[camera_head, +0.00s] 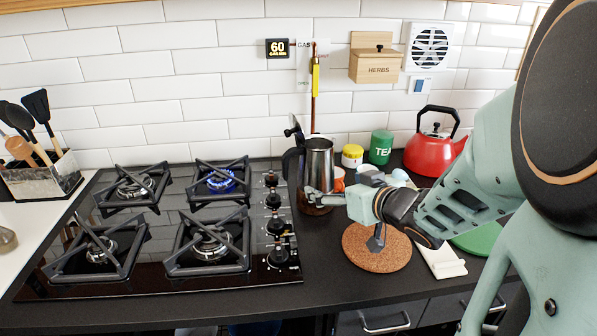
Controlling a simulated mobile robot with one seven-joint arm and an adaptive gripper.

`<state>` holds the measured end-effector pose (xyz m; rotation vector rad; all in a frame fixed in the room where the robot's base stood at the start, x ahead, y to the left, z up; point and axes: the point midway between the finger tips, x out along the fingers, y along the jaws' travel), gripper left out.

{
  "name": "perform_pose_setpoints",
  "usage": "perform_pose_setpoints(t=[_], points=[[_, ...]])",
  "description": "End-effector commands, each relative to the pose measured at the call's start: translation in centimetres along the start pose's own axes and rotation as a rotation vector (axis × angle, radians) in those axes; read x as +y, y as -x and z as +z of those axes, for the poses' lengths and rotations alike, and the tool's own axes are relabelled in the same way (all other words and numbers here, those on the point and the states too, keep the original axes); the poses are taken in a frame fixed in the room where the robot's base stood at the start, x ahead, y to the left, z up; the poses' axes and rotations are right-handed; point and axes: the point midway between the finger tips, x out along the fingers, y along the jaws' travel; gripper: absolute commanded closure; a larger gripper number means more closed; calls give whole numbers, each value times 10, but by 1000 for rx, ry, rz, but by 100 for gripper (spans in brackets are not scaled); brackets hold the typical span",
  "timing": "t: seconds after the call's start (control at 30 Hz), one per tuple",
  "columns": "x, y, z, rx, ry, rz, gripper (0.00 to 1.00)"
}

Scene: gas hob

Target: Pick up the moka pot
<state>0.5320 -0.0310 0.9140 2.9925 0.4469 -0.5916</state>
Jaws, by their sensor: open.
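The moka pot (319,160) stands upright on the dark counter just right of the hob. It is silver metal with a dark handle on its left side, and its lid is tipped up. My gripper (322,197) comes in from the right, low at the pot's lower part. It is open, with its fingers at or very close to the pot. The fingers partly hide the pot's base, and I cannot tell whether they touch it.
The black gas hob (150,284) lies left of the pot, with a blue flame on its back right burner (221,181). A cork mat (372,262) lies under my wrist. A green TEA tin (381,147) and red kettle (432,150) stand behind my arm.

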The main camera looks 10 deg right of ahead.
Motion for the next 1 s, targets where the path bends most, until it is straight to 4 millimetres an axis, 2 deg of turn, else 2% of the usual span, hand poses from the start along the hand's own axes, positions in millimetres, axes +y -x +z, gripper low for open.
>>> perform_pose_setpoints(t=[0.3,0.47,0.73,0.83,1.0], points=[[0,-46,4,-5,-2,0,14],[1,-57,3,-3,-2,1,14],[-2,-95,3,-3,-2,0,14],[-2,-104,1,-3,-2,1,14],[-2,-106,-1,-3,-2,2,14]])
